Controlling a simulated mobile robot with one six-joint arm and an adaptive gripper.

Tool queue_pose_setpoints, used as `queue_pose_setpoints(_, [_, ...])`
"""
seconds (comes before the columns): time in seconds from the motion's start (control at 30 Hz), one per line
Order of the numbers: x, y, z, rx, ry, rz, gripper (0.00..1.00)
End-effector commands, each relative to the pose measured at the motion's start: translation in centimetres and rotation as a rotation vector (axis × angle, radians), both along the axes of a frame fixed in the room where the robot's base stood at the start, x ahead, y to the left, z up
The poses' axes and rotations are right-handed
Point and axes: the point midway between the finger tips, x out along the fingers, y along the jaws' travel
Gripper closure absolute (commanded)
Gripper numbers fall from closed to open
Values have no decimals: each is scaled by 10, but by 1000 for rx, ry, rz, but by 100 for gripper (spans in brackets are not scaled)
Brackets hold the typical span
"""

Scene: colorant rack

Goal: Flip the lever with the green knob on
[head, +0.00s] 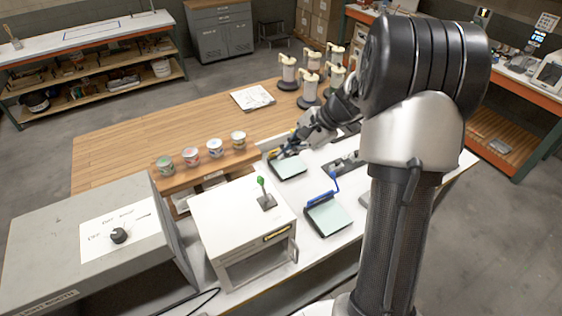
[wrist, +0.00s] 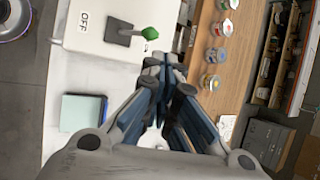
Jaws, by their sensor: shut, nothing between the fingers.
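The lever's green knob (head: 261,181) stands up from a dark plate on top of a white box (head: 232,222) in the head view. In the wrist view the green knob (wrist: 149,33) shows on its short stalk, with an "OFF" label on the box beside the plate. The stalk points away from that label in the picture; I cannot tell its setting for sure. My gripper (head: 276,154) is beyond the box and to the right of the knob in the head view. In the wrist view my gripper (wrist: 164,62) is shut and empty, apart from the knob.
A grey cabinet with a black dial (head: 119,236) stands left of the box. Several paint cans (head: 190,157) line the wooden table behind. Several pump dispensers (head: 309,80) stand farther back.

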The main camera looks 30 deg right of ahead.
Motion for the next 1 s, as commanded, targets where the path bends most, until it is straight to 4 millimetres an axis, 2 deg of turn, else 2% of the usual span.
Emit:
queue_pose_setpoints(0.13, [-5, -14, 27, -3, -4, 0, 100])
queue_pose_setpoints(0.33, [-10, -24, 47, 0, -1, 0, 100])
queue_pose_setpoints(1.0, [-12, -23, 50, -5, -1, 8, 100])
